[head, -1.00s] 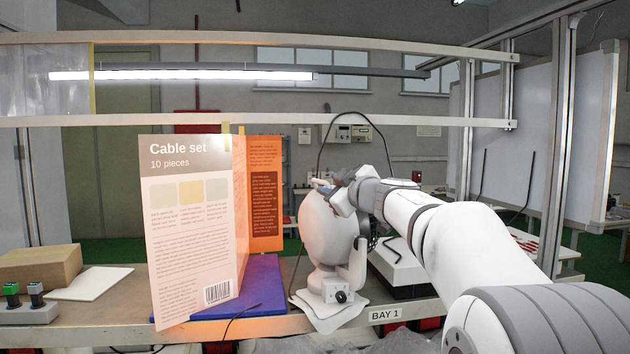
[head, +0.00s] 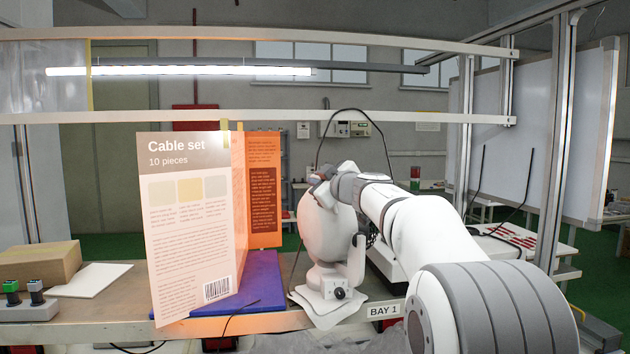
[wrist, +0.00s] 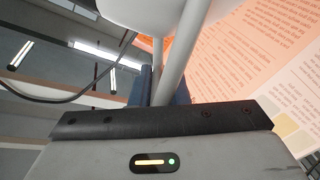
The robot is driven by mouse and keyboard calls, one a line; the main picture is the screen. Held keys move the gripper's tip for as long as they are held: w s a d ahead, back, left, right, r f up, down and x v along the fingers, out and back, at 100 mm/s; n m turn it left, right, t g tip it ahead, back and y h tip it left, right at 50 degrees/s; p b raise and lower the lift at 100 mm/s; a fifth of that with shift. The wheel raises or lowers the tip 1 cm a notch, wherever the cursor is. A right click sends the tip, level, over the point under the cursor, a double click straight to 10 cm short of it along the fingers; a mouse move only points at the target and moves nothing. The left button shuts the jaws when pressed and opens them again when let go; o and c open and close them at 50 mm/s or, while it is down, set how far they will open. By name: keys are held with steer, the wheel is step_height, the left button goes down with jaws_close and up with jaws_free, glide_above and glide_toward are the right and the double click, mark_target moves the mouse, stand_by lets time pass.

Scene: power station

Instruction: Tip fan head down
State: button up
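A white desk fan stands at the front edge of the bench, right of the blue mat. Its round head (head: 325,228) is seen nearly upright, above a base (head: 332,282) with a dark knob. My gripper (head: 320,182) is at the top of the fan head, seemingly touching it; its fingertips are hard to make out. In the wrist view, a white rounded part, likely the fan head (wrist: 130,10), shows at the top. Two pale rods lie close together beyond the dark bar; whether they are pressed together is unclear.
A tall "Cable set" card (head: 185,230) stands left of the fan on a blue mat (head: 262,280), with an orange panel (head: 264,190) behind. A dark cable loops above the fan. A cardboard box (head: 40,263) and a white sheet (head: 92,280) lie farther left.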

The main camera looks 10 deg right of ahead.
jaws_close()
